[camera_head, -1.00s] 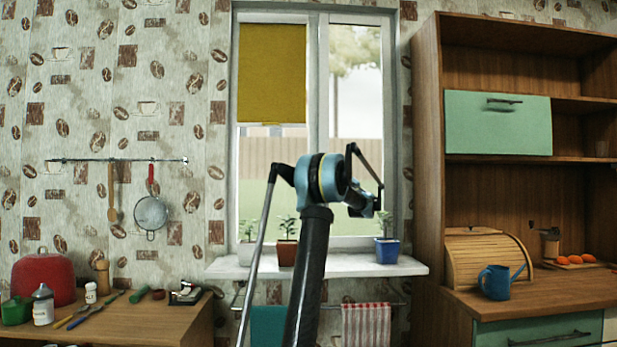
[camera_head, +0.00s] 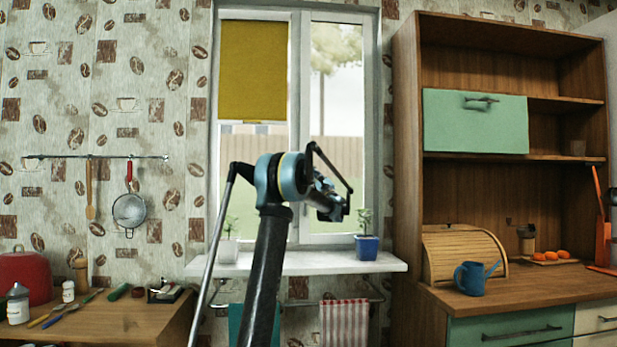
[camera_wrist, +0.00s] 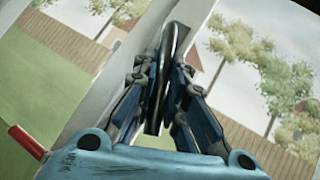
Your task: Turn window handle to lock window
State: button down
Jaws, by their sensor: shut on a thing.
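The white-framed window (camera_head: 374,120) has two panes, and a yellow blind (camera_head: 252,70) covers the upper left pane. My gripper (camera_head: 338,208) is in front of the lower part of the window, right of the middle post in the picture. In the wrist view my gripper (camera_wrist: 164,82) is shut, with its fingers on both sides of the dark window handle (camera_wrist: 177,40). The handle runs lengthwise between the fingers, against the pale frame. Its base is partly hidden by the fingers. In the head view I cannot make out the handle beside my arm.
The sill (camera_head: 300,263) holds a blue pot with a plant (camera_head: 367,246) and a white pot (camera_head: 228,250). A tall wooden cabinet (camera_head: 407,150) stands right, with a blue watering can (camera_head: 473,279). A table (camera_head: 130,322) with utensils stands left. Towels hang below the sill.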

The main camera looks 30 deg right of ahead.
jog(key=c, duration=1.6)
grip_release()
jog(key=shift+w+f, duration=0.1)
jog(key=v, duration=1.2)
